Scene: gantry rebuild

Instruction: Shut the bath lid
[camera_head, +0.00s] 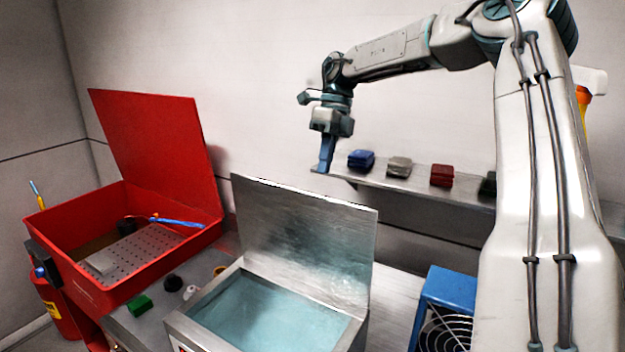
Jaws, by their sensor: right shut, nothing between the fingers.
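The bath (270,312) is a steel tank filled with pale blue-green liquid, in the lower middle of the head view. Its steel lid (300,235) stands open, nearly upright, along the tank's back edge. My right gripper (326,168) is shut and empty. It points downward above and behind the lid's top edge, near the left end of the wall shelf, and appears apart from the lid. My left gripper is not in view.
A red basin (110,290) with its own raised red lid (155,150) stands left. A wall shelf (420,186) holds blue, grey and red blocks. A blue fan unit (445,290) is right of the bath. A green block (139,305) and small round items lie between basin and bath.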

